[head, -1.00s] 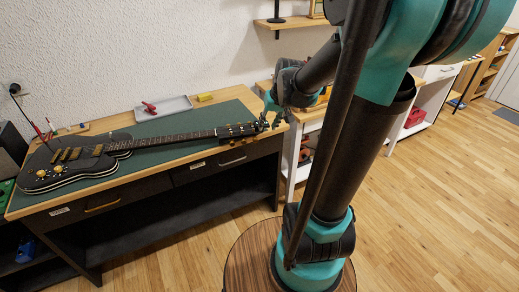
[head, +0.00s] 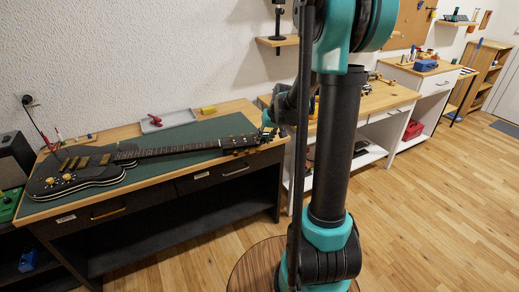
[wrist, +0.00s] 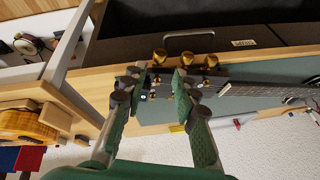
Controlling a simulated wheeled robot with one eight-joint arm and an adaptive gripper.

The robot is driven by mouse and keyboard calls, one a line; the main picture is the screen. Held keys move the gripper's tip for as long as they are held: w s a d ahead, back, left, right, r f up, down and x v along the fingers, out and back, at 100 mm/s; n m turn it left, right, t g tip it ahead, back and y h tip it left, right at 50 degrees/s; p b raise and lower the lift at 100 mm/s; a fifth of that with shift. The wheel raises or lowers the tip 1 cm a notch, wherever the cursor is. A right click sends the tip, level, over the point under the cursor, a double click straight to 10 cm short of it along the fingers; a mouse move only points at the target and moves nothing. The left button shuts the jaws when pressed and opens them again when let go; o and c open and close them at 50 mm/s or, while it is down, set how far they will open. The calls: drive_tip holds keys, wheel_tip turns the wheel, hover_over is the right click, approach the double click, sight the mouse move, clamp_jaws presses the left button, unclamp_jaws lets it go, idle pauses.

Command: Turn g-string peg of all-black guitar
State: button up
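The all-black guitar (head: 75,175) lies flat on the green mat of the workbench, its neck pointing right. Its headstock (head: 240,143) is near the bench's right end. In the wrist view the dark headstock (wrist: 219,74) carries three gold peg knobs (wrist: 186,58) along its upper side; more pegs on the lower side are partly hidden by my fingers. My gripper (wrist: 158,85) is open, its two fingers apart at the headstock's end. I cannot tell whether a finger touches a peg, or which peg is the g-string one. In the head view my arm hides most of the gripper.
A grey tray (head: 168,121) with a red tool and a yellow block (head: 208,110) sit behind the guitar. A second wooden-topped bench (head: 385,98) stands to the right. A wooden round stool-like top is below my arm. The floor (head: 440,220) at right is clear.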

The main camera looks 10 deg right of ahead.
sight(259, 149)
drive_tip(key=shift+x, duration=3.85)
drive_tip(key=shift+c, duration=0.5)
clamp_jaws()
